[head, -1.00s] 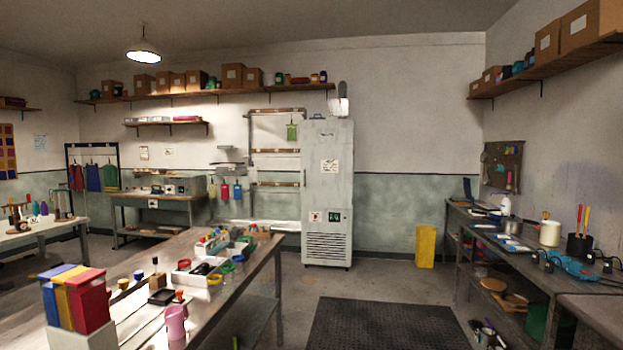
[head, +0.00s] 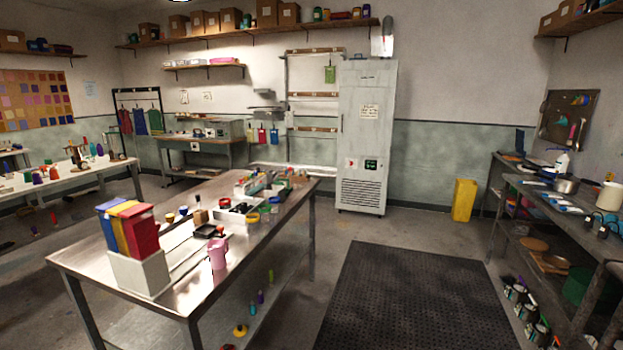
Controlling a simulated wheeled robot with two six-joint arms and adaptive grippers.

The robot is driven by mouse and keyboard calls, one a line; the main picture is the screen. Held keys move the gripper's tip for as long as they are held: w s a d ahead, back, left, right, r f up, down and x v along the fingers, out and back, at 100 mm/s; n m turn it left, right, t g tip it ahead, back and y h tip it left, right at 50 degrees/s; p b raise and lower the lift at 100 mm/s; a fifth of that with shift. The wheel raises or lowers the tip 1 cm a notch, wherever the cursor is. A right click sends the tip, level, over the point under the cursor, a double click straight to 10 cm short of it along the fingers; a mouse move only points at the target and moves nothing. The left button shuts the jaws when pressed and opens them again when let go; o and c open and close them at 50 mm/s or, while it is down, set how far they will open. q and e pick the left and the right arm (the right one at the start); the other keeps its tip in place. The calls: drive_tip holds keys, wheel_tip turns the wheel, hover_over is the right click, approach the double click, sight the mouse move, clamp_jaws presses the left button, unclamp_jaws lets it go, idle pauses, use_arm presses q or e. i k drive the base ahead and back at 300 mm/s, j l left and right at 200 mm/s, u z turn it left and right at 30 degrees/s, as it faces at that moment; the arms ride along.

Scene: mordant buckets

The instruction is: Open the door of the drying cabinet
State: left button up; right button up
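The drying cabinet (head: 366,138) is a tall pale grey locker-like cabinet against the back wall, right of the middle of the head view. Its door looks shut. The door carries a paper notice, small red and green signs and a louvred vent low down. A thin handle seems to run along the door's left edge, too small to make out well. Neither of my grippers is in view.
A long steel table (head: 181,235) with binders, a pink jug and trays stands left of centre. A black floor mat (head: 413,298) lies in front. A yellow bin (head: 463,200) stands right of the cabinet. A cluttered bench (head: 560,212) lines the right wall. Floor before the cabinet is clear.

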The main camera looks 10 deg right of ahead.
sight(365, 116)
drive_tip(key=i+l+z, duration=0.25)
drive_tip(key=i, duration=0.4)
drive_tip(key=i+l+z, duration=0.25)
drive_tip(key=i, duration=0.45)
drive_tip(key=i+l+z, duration=0.25)
drive_tip(key=i, duration=3.65)
drive_tip(key=i+j, duration=0.1)
drive_tip(key=i, duration=0.45)
drive_tip(key=i+j, duration=0.1)
drive_tip(key=i, duration=0.45)
drive_tip(key=i+z, duration=0.1)
drive_tip(key=i, duration=0.45)
drive_tip(key=i+j, duration=0.1)
drive_tip(key=j, duration=0.25)
drive_tip(key=i+j+u, duration=0.15)
drive_tip(key=j, duration=0.2)
drive_tip(key=i+j, duration=0.1)
drive_tip(key=j, duration=0.25)
drive_tip(key=i+j+u, duration=0.15)
drive_tip(key=j, duration=0.2)
drive_tip(key=i+j, duration=0.1)
drive_tip(key=j, duration=0.2)
drive_tip(key=u, duration=0.05)
